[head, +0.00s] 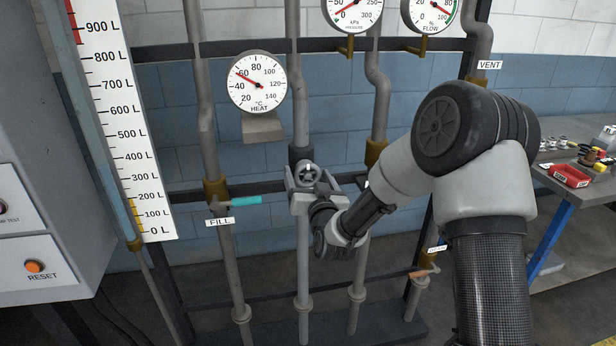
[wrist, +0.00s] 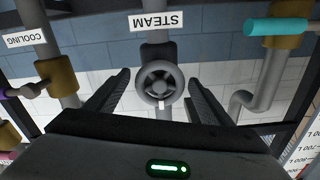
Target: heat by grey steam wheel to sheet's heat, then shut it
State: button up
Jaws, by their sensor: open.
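The grey steam wheel (head: 308,173) is on a vertical pipe in the middle of the head view. In the wrist view the wheel (wrist: 160,83) shows face on, with a white mark on its rim and a STEAM label (wrist: 163,20) beside it. My gripper (head: 311,183) is open, its fingers on either side of the wheel, with gaps on both sides in the wrist view (wrist: 160,98). The HEAT gauge (head: 257,84) has its red needle between 40 and 60 °C, nearer 60. No task sheet can be made out.
The FILL valve's cyan handle (head: 245,200) is left of my gripper. A COOLING pipe (wrist: 55,65) shows in the wrist view. A level scale (head: 127,125) and a panel with a RESET button (head: 34,266) are left.

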jog(key=shift+c, duration=0.3)
jog(key=c, duration=1)
jog(key=shift+f+n+b, duration=0.1)
jog(key=shift+n+b, duration=0.2)
jog(key=shift+b, duration=0.7)
jog(key=n+b, duration=0.3)
jog(key=b, duration=0.1)
jog(key=shift+a+f+n+b, duration=0.1)
jog(key=shift+f+n+b, duration=0.05)
jog(key=shift+n+b, duration=0.2)
jog(key=n+b, duration=0.3)
jog(key=b, duration=0.1)
jog(key=shift+r+n+b, duration=0.25)
jog(key=shift+n+b, duration=0.95)
jog(key=shift+n, duration=0.05)
